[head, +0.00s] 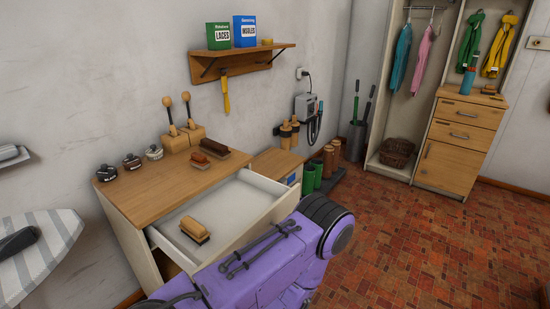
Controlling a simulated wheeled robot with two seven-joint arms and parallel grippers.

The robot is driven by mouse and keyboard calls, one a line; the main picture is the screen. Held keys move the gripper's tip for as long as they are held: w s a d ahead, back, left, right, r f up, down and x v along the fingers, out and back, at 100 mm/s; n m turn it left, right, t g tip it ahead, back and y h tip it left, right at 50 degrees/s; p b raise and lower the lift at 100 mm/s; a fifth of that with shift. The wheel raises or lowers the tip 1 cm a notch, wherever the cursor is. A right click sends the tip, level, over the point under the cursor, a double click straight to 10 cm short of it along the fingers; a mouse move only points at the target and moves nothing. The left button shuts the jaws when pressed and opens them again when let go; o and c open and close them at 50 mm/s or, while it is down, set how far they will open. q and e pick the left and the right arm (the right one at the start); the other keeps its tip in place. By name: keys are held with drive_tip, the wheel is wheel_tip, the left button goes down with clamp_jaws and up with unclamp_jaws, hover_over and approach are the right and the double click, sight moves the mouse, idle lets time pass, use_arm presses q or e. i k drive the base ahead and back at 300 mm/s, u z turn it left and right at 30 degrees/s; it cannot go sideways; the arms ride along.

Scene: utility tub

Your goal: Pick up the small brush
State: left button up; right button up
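Several brushes show in the head view. One with a tan wooden back and dark bristles (194,229) lies in the open white drawer (222,208). A dark brown brush (214,147) and a reddish one (201,160) lie on the wooden cabinet top (150,190). I cannot tell for sure which is the small brush. Two round-knobbed handles (186,98) stand in a wooden block behind them. Neither gripper is in view. A purple arm part of mine covers the front right of the drawer.
A wall shelf (240,60) holds a green tin (218,36) and a blue tin (245,31). An ironing board (40,250) stands at the left. Open tiled floor (440,240) lies to the right.

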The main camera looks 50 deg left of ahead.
sight(201, 160)
drive_tip(key=z, duration=0.45)
drive_tip(key=i, duration=1.6)
drive_tip(key=u, duration=2.8)
